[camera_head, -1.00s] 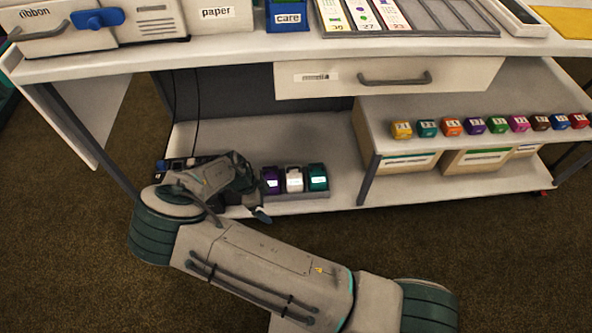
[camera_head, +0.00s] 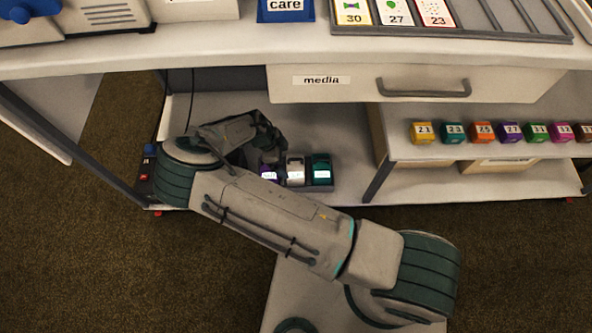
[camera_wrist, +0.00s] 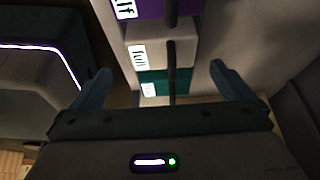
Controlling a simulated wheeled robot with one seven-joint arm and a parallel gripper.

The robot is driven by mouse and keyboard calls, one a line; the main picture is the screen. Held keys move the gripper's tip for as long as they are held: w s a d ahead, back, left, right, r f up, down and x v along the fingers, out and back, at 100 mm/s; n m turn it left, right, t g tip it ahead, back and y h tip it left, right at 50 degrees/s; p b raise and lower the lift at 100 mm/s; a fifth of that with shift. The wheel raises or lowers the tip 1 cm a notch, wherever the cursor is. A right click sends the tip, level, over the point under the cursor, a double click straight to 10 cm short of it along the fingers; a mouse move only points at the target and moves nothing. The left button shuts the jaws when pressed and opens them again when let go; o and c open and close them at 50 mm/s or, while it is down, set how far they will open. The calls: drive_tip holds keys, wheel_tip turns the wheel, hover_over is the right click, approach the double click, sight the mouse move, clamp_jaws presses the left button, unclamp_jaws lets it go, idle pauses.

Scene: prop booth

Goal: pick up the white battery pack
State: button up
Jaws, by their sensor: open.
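The white battery pack (camera_head: 295,165) sits in a short row on the lower shelf, between a purple pack (camera_head: 268,174) and a teal pack (camera_head: 321,168). In the wrist view the white pack (camera_wrist: 150,52) shows a white label with dark lettering and a dark bar along the row. My gripper (camera_wrist: 160,68) is open and empty. Its two dark fingers stand apart on either side of the row, with the white and teal packs seen between them. In the head view my gripper is above the purple and white packs. I cannot tell whether the fingers touch anything.
The desk (camera_head: 210,52) with its media drawer (camera_head: 430,84) overhangs the shelf. Dark gear (camera_head: 147,172) stands at the shelf's left end. A row of numbered coloured cubes (camera_head: 483,131) is on a raised shelf at right. The lower shelf (camera_head: 345,150) is bare right of the packs.

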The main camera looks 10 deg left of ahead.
sight(294, 166)
drive_tip(key=b+x, duration=0.2)
drive_tip(key=x, duration=0.5)
drive_tip(key=shift+w+d, duration=0.2)
drive_tip(key=c, duration=1.3)
drive_tip(key=shift+o, duration=0.2)
wheel_tip(294, 166, up, 10)
drive_tip(key=p, duration=0.3)
drive_tip(key=shift+d, duration=0.1)
